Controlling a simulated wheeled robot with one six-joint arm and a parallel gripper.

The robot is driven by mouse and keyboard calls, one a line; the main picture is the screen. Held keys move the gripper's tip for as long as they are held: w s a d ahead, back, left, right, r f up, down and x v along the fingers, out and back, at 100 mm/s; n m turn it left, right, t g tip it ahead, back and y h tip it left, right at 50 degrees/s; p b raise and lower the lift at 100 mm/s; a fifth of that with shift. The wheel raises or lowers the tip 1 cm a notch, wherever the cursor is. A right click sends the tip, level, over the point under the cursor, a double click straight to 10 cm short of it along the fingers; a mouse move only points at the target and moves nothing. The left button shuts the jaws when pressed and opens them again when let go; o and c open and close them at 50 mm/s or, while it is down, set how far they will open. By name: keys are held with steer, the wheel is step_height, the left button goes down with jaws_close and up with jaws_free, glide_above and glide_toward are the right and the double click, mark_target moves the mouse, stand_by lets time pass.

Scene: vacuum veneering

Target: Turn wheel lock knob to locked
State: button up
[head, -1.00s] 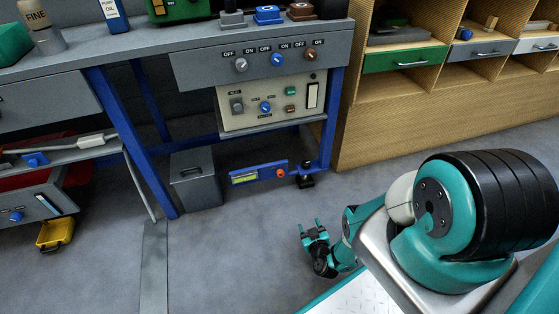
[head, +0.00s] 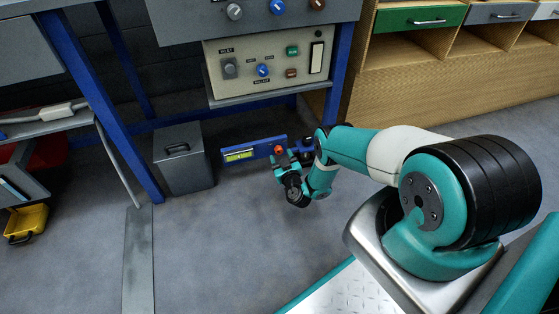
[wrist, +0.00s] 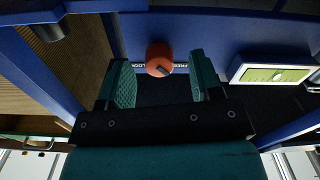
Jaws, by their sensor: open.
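The wheel lock knob (head: 278,150) is a round red-orange knob at the right part of a low blue bar (head: 252,150) under the bench. In the wrist view the knob (wrist: 158,56) has a dark mark at its lower right, and a small light label strip, partly hidden, lies behind it. I cannot tell surely which setting it marks. My gripper (head: 289,161) is open, close in front of the knob. In the wrist view its teal fingers (wrist: 161,75) stand on either side of the knob's line, with gaps, and do not visibly touch it.
A yellow-green display (head: 239,156) sits on the bar left of the knob; it also shows in the wrist view (wrist: 276,75). A blue bench leg (head: 338,80) stands to the right. A grey bin (head: 183,160) stands on the floor at left. A control panel (head: 240,85) hangs above.

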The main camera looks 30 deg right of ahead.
steer(key=shift+b+x, duration=0.7)
steer(key=shift+x, duration=0.1)
steer(key=shift+w+d+r, duration=0.1)
steer(key=shift+w+r, duration=0.2)
steer(key=shift+r, duration=0.15)
steer(key=c, duration=0.9)
